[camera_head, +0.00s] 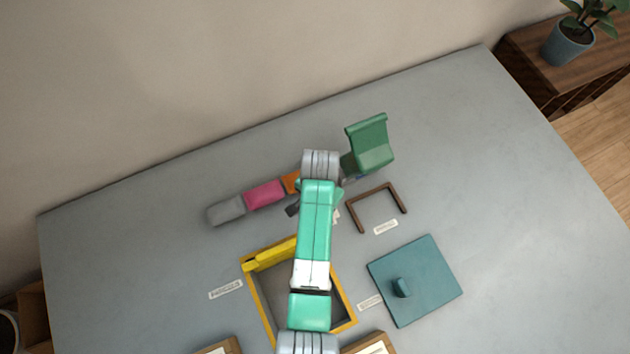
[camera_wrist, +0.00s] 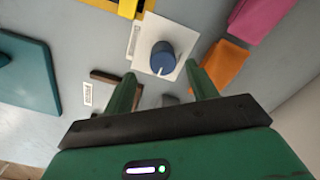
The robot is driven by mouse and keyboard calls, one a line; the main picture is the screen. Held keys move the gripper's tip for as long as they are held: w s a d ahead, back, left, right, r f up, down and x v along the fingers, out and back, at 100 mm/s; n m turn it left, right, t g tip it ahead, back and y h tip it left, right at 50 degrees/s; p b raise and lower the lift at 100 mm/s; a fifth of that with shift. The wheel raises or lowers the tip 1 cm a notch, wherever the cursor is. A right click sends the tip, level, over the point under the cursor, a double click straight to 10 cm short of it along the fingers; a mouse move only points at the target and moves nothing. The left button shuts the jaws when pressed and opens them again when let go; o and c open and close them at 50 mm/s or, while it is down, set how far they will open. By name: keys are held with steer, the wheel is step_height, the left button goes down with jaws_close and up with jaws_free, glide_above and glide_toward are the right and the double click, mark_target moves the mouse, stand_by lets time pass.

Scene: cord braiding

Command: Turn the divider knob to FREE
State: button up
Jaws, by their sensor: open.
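The knob (camera_wrist: 162,55) is a blue round cylinder with a white pointer line, mounted on a square white plate (camera_wrist: 183,42). In the wrist view the pointer faces the lower edge of the picture, towards my gripper. My gripper (camera_wrist: 161,72) is open, with its two green fingers apart and nothing between them. Its fingertips lie just below the knob in the picture, one to each side; I see no contact. A small label (camera_wrist: 134,40) beside the plate is too small to read. In the head view my arm covers the knob.
A yellow-rimmed box (camera_head: 349,310) stands in front, a teal panel with a peg (camera_head: 430,275) to its right. A brown U-shaped frame (camera_head: 400,197) and green stand (camera_head: 370,143) are behind. Grey (camera_head: 226,210), pink (camera_head: 265,194) and orange (camera_head: 290,182) blocks form a row at left. The table's right is clear.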

step_height(320, 180, down, 6)
steer(key=shift+w+a+f+b, duration=0.1)
steer(key=shift+w+f+b, duration=0.05)
steer(key=shift+b, duration=1)
steer(key=c, duration=1)
